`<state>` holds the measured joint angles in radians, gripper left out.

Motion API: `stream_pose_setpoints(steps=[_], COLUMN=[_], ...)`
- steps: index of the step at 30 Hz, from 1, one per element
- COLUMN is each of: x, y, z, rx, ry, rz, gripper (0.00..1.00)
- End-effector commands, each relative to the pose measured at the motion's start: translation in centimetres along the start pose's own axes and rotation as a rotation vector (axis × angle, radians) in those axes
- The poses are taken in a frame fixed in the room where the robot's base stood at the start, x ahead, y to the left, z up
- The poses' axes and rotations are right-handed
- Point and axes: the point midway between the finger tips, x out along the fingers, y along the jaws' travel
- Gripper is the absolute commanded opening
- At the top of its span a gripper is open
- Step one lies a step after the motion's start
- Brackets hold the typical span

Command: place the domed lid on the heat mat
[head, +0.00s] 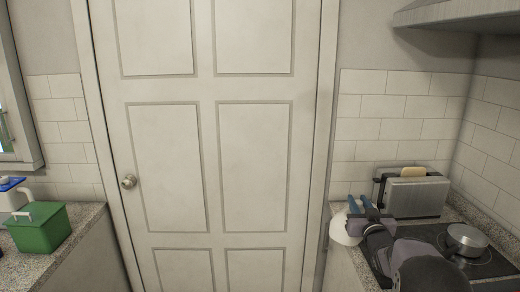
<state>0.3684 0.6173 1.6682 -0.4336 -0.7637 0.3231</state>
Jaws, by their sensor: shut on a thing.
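A white rounded thing, which looks like the domed lid (342,231), shows at the right in the head view, at the left end of the right counter. The gripper and arm hide part of the lid, and I cannot tell whether the lid touches the counter. I cannot make out a heat mat in this view.
Right counter: a toaster (416,196) with bread stands behind my arm, and a metal pot (467,240) sits on the black hob (497,265). Left counter: a green lidded box (38,229) and a white jug (13,197). A closed door (207,150) stands between the counters.

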Motion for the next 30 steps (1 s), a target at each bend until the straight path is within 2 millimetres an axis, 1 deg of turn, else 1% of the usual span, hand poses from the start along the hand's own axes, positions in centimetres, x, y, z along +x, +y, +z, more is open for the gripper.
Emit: stream_pose_setpoints(steps=[1, 3, 5, 6, 10, 14, 15, 17, 18, 20, 21, 22, 25, 27, 30], x=[0.2, 0.1, -0.2, -0.6, -2.7, -5.8, -7.1, -9.2, -10.8, -13.3, -15.2, -16.6, -21.2, -24.2, -27.7], y=[-2.5, -5.2, -7.0, -8.1, -9.7, -10.0, -10.0, -10.1, -10.2, -10.3, -10.5, -10.7, -11.7, -12.5, -13.7], z=[0.9, 2.1, 3.6, 4.8, 9.3, 13.8, 15.3, 17.4, 18.6, 20.3, 21.2, 21.9, 23.0, 23.1, 22.7], rx=[0.001, 0.001, 0.003, 0.003, 0.003, 0.007, 0.006, 0.008, 0.010, 0.010, 0.012, 0.012, 0.014, 0.012, 0.012], ry=[-0.001, -0.003, -0.007, -0.009, -0.011, -0.013, -0.014, -0.015, -0.014, -0.015, -0.014, -0.013, -0.009, -0.007, -0.004], rz=[-0.036, -0.078, -0.110, -0.131, -0.186, -0.236, -0.254, -0.286, -0.308, -0.344, -0.370, -0.389, -0.451, -0.488, -0.530], gripper=[0.00, 0.00, 0.00, 0.00, 0.00, 0.00, 0.00, 0.00, 0.00, 0.00, 0.00, 0.00, 0.00, 0.00, 0.00])
